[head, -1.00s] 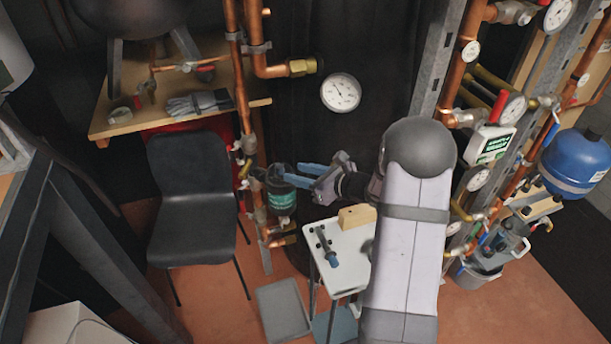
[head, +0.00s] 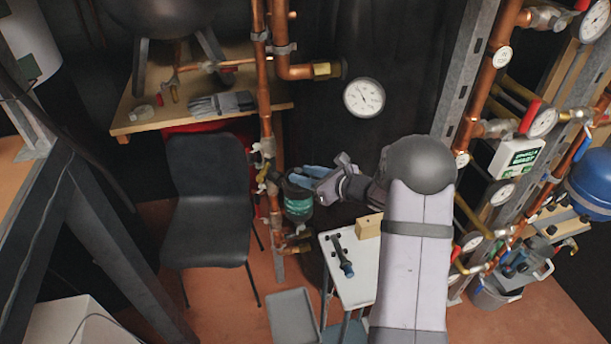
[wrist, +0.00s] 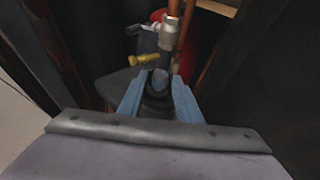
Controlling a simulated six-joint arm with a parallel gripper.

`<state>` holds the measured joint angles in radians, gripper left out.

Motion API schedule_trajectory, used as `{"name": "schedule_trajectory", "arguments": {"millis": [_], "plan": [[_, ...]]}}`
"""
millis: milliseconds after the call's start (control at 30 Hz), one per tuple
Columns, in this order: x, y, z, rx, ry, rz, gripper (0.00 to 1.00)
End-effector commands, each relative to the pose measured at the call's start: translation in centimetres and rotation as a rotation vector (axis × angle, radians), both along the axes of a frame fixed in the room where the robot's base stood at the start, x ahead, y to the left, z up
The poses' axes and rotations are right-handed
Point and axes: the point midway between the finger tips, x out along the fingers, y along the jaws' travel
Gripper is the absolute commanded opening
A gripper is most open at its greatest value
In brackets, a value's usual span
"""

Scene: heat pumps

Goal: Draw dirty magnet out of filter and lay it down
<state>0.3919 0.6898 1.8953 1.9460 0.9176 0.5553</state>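The filter (head: 299,204) is a dark canister with a green label on the copper pipework, left of my arm in the head view. My gripper (head: 302,178) has blue fingers and is at the filter's top. That knob looks like the magnet's end; the rest of the magnet is hidden inside the filter. Nothing is held.
A small white table (head: 350,286) below my gripper carries a dark rod with a blue end (head: 342,256) and a wooden block (head: 368,226). A black chair (head: 208,210) stands left of the filter. Copper pipes (head: 259,90) rise close behind the filter. A grey tray (head: 293,316) lies on the floor.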

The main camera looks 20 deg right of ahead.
Motion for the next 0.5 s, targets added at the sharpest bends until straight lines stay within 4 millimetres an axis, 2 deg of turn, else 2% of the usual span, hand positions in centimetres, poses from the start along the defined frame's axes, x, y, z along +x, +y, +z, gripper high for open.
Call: {"name": "schedule_trajectory", "arguments": {"millis": [33,100,500], "plan": [[-0.01,-0.01,-0.01,0.0,0.0,0.0,0.18],[-0.01,-0.01,-0.01,0.0,0.0,0.0,0.01],[0.02,-0.01,0.74,0.0,-0.002,0.0,0.0]]}}
